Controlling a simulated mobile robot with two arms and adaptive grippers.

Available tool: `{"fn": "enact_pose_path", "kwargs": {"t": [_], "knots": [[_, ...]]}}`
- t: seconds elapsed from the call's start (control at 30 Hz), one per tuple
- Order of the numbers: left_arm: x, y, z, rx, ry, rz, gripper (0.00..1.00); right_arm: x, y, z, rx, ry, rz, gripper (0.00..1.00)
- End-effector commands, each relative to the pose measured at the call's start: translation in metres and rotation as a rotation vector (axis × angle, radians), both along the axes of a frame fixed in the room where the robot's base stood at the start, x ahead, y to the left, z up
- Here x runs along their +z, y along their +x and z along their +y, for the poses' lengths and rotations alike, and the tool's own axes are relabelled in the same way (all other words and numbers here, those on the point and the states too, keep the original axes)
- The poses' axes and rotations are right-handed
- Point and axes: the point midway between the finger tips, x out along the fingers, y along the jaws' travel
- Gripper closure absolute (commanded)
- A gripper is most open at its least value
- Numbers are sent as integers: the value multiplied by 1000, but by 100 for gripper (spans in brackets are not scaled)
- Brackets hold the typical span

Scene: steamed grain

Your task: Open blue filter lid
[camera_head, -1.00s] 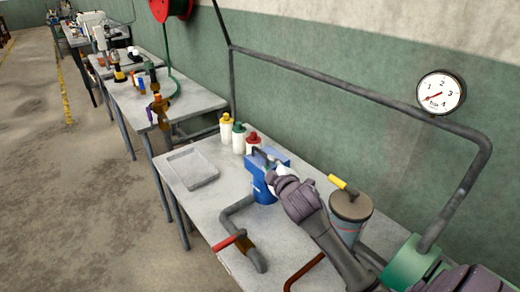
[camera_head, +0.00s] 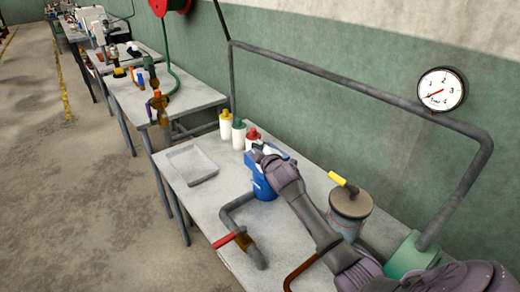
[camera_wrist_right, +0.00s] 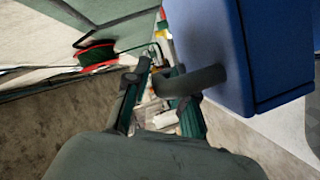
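The blue filter (camera_head: 263,188) stands on the grey table against the pipework. My right gripper (camera_head: 264,153) is at its top and hides much of the lid in the head view. In the right wrist view, a large blue block (camera_wrist_right: 215,45), apparently the filter lid, fills the upper right. A grey bar handle (camera_wrist_right: 195,80) sticks out of it to the left. The handle's end lies at the fingers of my right gripper (camera_wrist_right: 160,100). The fingers stand apart, with background visible between them; contact with the handle is unclear. My left gripper is not in view.
Three bottles with yellow, green and red caps (camera_head: 238,135) stand behind the filter. A grey tray (camera_head: 186,166) lies to the left. A canister with a yellow handle (camera_head: 350,205) and a red-handled pipe (camera_head: 240,235) are near my arm. A gauge (camera_head: 440,90) hangs on the wall.

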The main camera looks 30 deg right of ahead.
Motion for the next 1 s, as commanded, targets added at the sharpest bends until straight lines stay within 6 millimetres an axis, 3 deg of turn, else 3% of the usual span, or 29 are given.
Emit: {"fn": "enact_pose_path", "kwargs": {"t": [0.03, 0.2, 0.63, 0.87, 1.0], "knots": [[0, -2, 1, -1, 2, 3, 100, 0, 0, 0, 0, 0, 0, 75], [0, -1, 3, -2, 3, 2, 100, 0, 0, 0, 0, 0, 0, 100], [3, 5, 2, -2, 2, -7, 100, 1, 0, -1, -1, 7, 2, 100], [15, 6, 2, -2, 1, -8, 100, 9, 0, -4, -2, 52, 5, 100], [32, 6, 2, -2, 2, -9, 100, 19, 0, -8, -3, 117, 11, 100]]}}
